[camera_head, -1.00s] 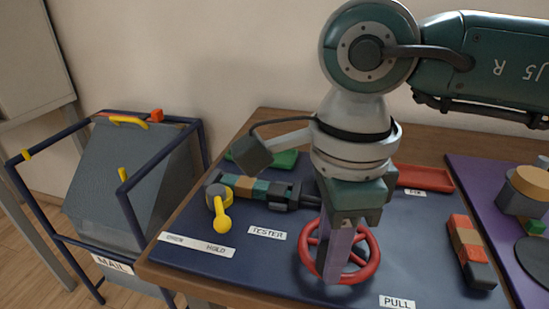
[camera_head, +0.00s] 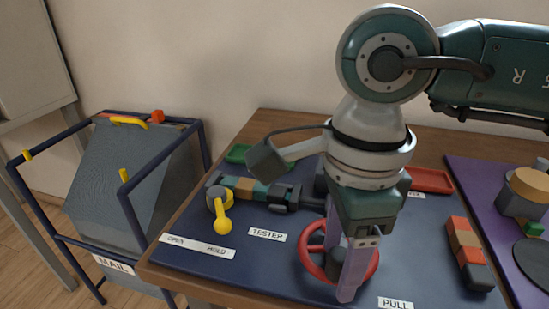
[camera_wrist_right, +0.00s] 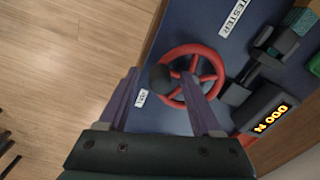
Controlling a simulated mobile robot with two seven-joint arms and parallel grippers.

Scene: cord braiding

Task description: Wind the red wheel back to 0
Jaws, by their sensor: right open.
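The red wheel (camera_head: 372,262) lies on the dark blue board, partly hidden behind my right gripper (camera_head: 349,290) in the head view. The wheel (camera_wrist_right: 219,68) shows more fully in the right wrist view, with a dark round knob (camera_wrist_right: 161,78) on its left side. My right gripper (camera_wrist_right: 160,80) is open, its two fingers apart over the wheel. The knob appears between the fingertips; I cannot tell whether they touch it. A dark display (camera_wrist_right: 268,117) beside the wheel shows orange characters that look like 000 and N. My left gripper is not in view.
The tester (camera_head: 262,190) holds a colored striped piece, with a yellow lever (camera_head: 222,226) at its left end. A striped block (camera_head: 467,250) lies right of the wheel. A red tray (camera_head: 431,180) and green tray (camera_head: 238,153) are behind. A mail bin (camera_head: 130,190) stands left.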

